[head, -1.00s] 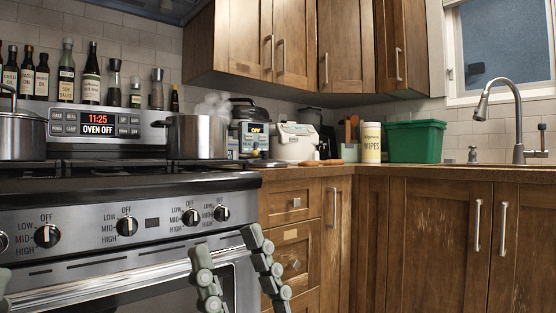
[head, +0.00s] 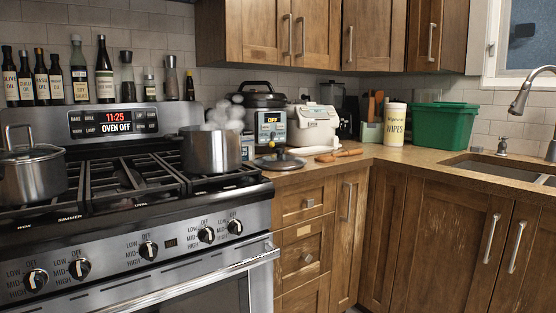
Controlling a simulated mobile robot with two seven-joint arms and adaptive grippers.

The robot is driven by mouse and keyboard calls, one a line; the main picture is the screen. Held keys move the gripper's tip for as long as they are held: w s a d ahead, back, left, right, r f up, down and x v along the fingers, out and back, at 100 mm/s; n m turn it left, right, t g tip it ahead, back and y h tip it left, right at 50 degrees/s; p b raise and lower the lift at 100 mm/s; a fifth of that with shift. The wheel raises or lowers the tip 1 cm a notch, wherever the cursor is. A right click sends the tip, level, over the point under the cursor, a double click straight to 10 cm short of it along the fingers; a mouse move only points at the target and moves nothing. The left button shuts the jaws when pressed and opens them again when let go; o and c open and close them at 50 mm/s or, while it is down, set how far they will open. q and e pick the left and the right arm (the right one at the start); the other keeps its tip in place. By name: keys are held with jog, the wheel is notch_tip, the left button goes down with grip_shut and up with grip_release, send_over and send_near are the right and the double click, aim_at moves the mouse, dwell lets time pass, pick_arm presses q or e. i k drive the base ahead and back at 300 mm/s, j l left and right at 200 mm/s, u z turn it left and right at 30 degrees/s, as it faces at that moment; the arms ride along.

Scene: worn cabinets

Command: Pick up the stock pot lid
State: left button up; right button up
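A round lid (head: 279,162) with a dark knob lies on the counter, just right of the stove, in the head view. A steaming metal pot (head: 212,150) stands uncovered on the right rear part of the stove. At the left a second metal pot (head: 33,180) stands on the stove with its own lid (head: 28,153) on, which has a tall loop handle. I cannot tell from the picture alone which lid is the stock pot's. Neither of my grippers is in view.
Behind the counter lid stand a dark-topped cooker (head: 264,116) and a white appliance (head: 312,126). A wooden utensil (head: 339,155) lies to its right. A wipes canister (head: 395,124), green bin (head: 444,125) and sink (head: 500,170) follow. The counter front is clear.

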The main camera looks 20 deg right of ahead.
aim_at(279, 162)
jog(key=i+l+u, duration=0.1)
jog(key=l+u, duration=0.25)
jog(key=l, duration=0.8)
jog(key=l+u, duration=0.3)
jog(key=l, duration=0.8)
